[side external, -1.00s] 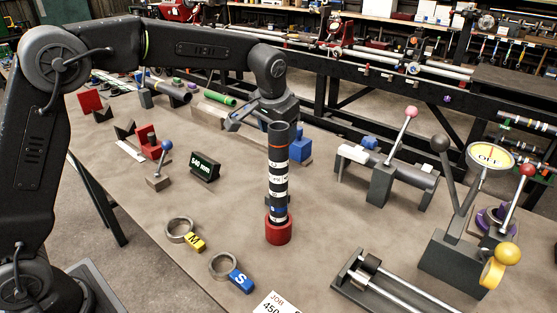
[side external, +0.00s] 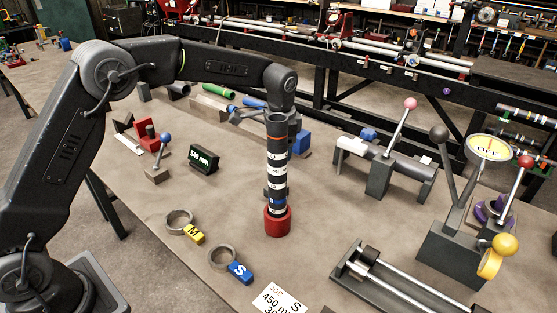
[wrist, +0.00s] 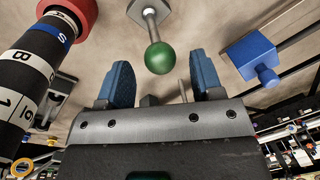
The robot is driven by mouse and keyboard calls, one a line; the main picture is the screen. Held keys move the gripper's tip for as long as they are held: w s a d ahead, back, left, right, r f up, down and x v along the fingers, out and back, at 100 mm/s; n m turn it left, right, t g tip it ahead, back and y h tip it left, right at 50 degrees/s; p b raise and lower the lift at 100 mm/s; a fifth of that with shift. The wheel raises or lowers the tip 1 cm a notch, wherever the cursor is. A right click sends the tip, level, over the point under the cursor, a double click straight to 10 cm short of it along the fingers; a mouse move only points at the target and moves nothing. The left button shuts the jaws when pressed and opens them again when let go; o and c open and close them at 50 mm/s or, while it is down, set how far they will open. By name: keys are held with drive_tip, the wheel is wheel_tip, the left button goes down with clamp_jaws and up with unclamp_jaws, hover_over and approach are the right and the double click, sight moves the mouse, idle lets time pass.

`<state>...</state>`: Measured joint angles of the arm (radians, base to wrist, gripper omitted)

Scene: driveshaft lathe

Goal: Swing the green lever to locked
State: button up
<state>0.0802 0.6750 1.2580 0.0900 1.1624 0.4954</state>
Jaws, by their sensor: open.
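The green lever shows in the wrist view as a green ball knob (wrist: 160,57) on a short metal rod, rising from a grey base at the top edge. My gripper (wrist: 163,79) is open, with its two blue fingers on either side and nothing between them. The knob lies just ahead of the gap, roughly centred; I cannot tell how far apart they are in depth. The green lever cannot be made out there.
The black banded tube (side external: 277,165) stands upright in a red holder (side external: 278,222), close to my gripper; it also fills the left of the wrist view (wrist: 28,88). A blue block with a knob (wrist: 252,52) is at right. A blue-knobbed lever (side external: 160,155) stands left of the tube.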

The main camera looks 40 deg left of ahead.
drive_tip(key=shift+w+a+f, duration=0.1)
drive_tip(key=shift+f, duration=1.1)
drive_tip(key=shift+w+a+f, duration=0.1)
drive_tip(key=shift+f, duration=1.05)
clamp_jaws()
